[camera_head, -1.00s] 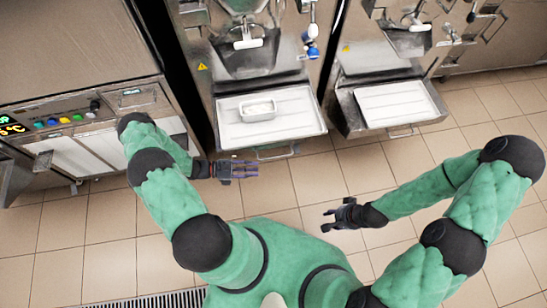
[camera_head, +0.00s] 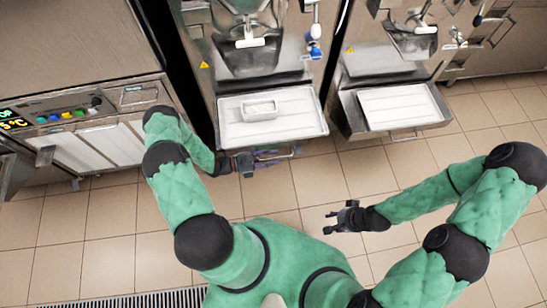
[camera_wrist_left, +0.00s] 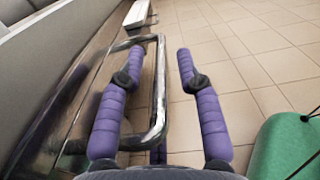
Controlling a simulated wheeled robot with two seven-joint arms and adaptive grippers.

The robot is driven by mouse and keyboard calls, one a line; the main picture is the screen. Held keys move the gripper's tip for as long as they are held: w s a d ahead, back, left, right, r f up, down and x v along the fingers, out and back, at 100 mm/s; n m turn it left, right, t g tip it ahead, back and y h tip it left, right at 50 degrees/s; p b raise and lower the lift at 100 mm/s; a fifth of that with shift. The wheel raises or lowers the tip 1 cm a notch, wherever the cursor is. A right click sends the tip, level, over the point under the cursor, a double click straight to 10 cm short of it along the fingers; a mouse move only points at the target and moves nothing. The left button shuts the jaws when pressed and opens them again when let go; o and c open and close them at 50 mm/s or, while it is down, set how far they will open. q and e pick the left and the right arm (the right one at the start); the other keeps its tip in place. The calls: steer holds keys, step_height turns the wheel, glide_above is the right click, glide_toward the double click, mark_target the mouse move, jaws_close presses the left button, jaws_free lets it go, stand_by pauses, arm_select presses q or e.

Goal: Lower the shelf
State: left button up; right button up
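The shelf (camera_head: 229,128) is a metal ledge with a white tray surface at the front of the left freezer. Its bar handle (camera_head: 295,152) sticks out from the front edge. In the left wrist view the handle (camera_wrist_left: 158,100) runs between the purple fingers of my left gripper (camera_wrist_left: 160,54). One finger appears on the inner side of the handle loop, the other outside, with a gap to the bar. The left gripper (camera_head: 268,160) is open at the handle in the head view. My right gripper (camera_head: 332,220) is open and empty over the floor.
A small metal container (camera_head: 259,110) stands on the shelf. A second freezer's shelf (camera_head: 400,107) is to the right. A cabinet with lit controls (camera_head: 65,118) is at the left. The tiled floor (camera_head: 300,190) in front is clear.

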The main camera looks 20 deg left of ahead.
arm_select(q)
steer(key=shift+w+d, duration=0.25)
steer(key=shift+d, duration=0.1)
steer(key=shift+c, duration=0.3)
jaws_close()
step_height(320, 180, down, 12)
steer(key=b, duration=1)
steer(key=shift+f, duration=0.2)
steer(key=shift+s, duration=0.1)
steer(key=shift+o, duration=0.3)
jaws_free()
steer(key=shift+f, duration=0.1)
